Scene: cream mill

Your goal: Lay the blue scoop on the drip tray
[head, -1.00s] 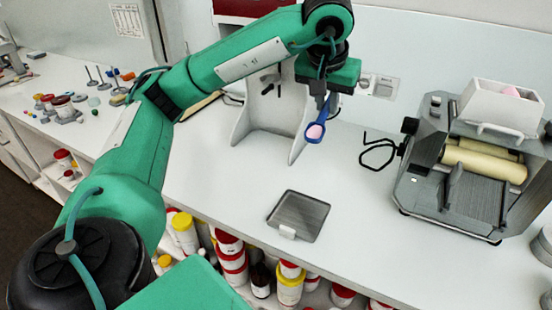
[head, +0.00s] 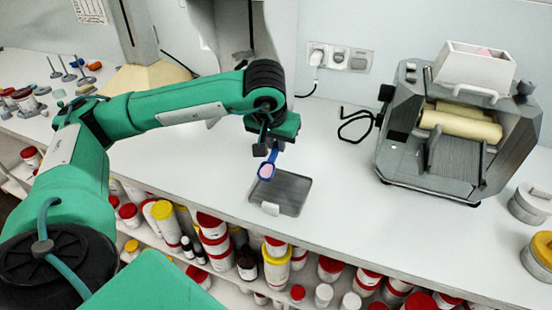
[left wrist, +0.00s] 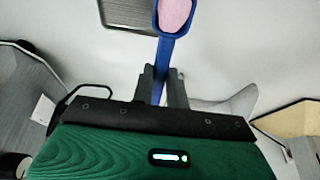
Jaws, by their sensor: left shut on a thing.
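The blue scoop (head: 266,171) hangs from my left gripper (head: 270,150), with pink material in its bowl. The left gripper is shut on the scoop's handle. In the left wrist view the scoop (left wrist: 163,47) sticks out from between the fingers (left wrist: 162,85), bowl away from the palm. The grey drip tray (head: 290,188) lies on the white bench near its front edge, with a pale tab at its front. In the head view the scoop's bowl overlaps the tray's left side and appears above it. A corner of the tray (left wrist: 130,14) also shows in the left wrist view. The right gripper is not seen.
A roller mill (head: 455,135) with a white hopper stands on the right of the bench. Several lidded jars (head: 215,240) fill the shelf below. The bench between tray and mill is clear.

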